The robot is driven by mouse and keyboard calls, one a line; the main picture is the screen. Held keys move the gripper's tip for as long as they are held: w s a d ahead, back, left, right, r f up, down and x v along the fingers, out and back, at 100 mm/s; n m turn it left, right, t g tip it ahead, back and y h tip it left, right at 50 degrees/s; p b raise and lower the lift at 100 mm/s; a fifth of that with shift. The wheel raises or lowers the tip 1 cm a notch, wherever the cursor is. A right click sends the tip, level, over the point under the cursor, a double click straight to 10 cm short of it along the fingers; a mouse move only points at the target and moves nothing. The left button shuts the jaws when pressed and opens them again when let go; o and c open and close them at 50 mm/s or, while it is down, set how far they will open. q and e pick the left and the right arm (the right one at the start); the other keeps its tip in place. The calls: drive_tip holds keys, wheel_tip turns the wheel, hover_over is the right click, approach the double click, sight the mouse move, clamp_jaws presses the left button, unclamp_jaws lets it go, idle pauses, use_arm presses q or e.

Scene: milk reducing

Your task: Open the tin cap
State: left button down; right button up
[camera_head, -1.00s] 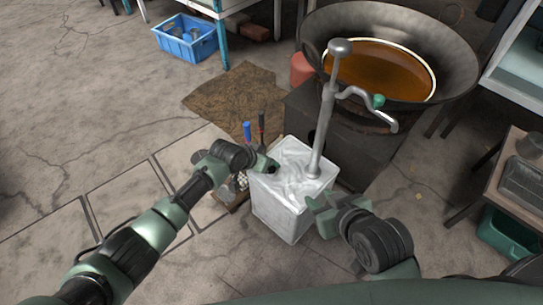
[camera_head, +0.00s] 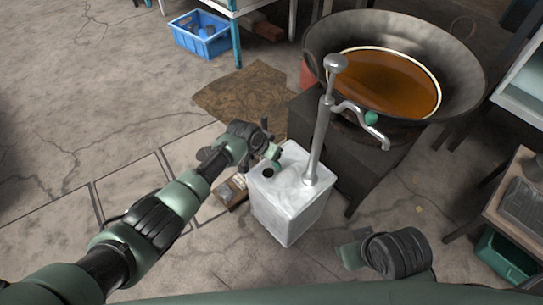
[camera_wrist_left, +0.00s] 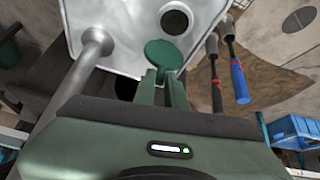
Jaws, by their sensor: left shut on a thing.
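The square pale metal tin (camera_head: 288,205) stands upright on the floor, with a dark round opening (camera_head: 268,173) in its top. The opening also shows in the left wrist view (camera_wrist_left: 174,22). My left gripper (camera_wrist_left: 164,78) is shut on the round green tin cap (camera_wrist_left: 163,53), which is apart from the opening and just beside it in that view. In the head view my left gripper (camera_head: 272,156) is at the tin's far left edge. My right gripper (camera_head: 352,255) is right of the tin, apart from it; its fingers are not clear.
A metal hand pump (camera_head: 320,130) with a curved spout rises from the tin's top. A wide wok (camera_head: 455,75) of brown liquid sits on a dark stove (camera_head: 345,165) behind. Tools with blue and red handles (camera_wrist_left: 238,82) are near the tin.

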use_arm(q)
drive_tip(key=shift+w+d+r, duration=0.15)
drive_tip(key=shift+w+d, duration=0.3)
drive_tip(key=shift+d, duration=0.35)
drive_tip(key=c, duration=1.5)
unclamp_jaws()
drive_tip(key=shift+a, duration=0.1)
